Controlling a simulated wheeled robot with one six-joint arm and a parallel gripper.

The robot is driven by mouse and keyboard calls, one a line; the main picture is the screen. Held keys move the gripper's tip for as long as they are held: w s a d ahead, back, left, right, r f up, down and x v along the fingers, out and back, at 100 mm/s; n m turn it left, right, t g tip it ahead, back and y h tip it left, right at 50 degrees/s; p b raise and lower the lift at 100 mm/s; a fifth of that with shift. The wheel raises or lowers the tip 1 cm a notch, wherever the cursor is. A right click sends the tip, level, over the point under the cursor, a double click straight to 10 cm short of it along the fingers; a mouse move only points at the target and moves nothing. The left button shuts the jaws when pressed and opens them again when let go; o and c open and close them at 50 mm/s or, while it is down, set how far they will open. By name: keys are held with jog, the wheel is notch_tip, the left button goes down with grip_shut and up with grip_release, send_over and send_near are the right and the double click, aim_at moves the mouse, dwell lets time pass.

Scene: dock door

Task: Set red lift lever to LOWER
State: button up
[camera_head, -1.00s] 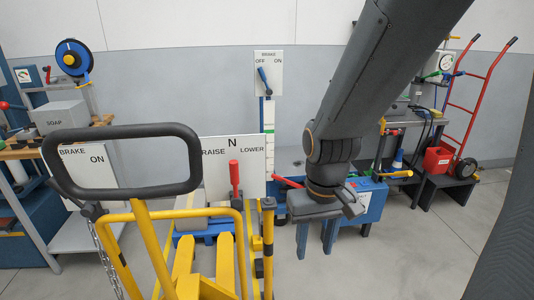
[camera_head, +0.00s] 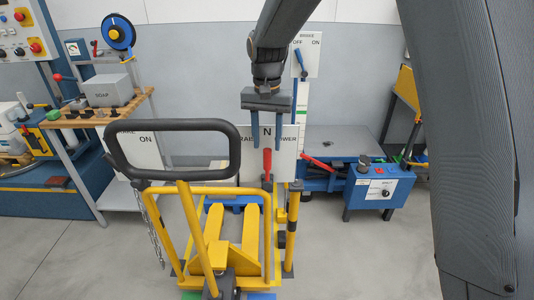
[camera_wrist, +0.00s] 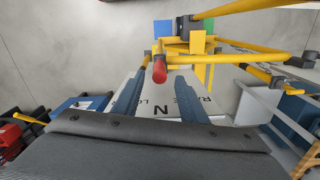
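The red lift lever (camera_head: 267,163) stands about upright on the yellow lift truck (camera_head: 292,215), below the N of its white label plate (camera_head: 288,165). RAISE is left of N and LOWER right, both partly covered by my fingers. My gripper (camera_head: 268,147) is open and empty, its two blue fingers pointing down with the lever's top close below and between their tips. In the wrist view, the round red lever end (camera_wrist: 159,71) lies between the lines of the fingertips, near their ends. I see no contact.
A black loop handle (camera_head: 170,125) rises left of the lever. A yellow post (camera_head: 291,228) stands close right. Behind are a brake panel (camera_head: 314,58) with a blue lever and a blue lift table (camera_head: 345,143) with another red lever. Floor is clear at front right.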

aim_at(267, 169)
notch_tip(267, 169, down, 6)
jog(key=shift+r+p, duration=0.15)
jog(key=shift+p, duration=0.5)
jog(key=shift+c, duration=0.5)
grip_shut()
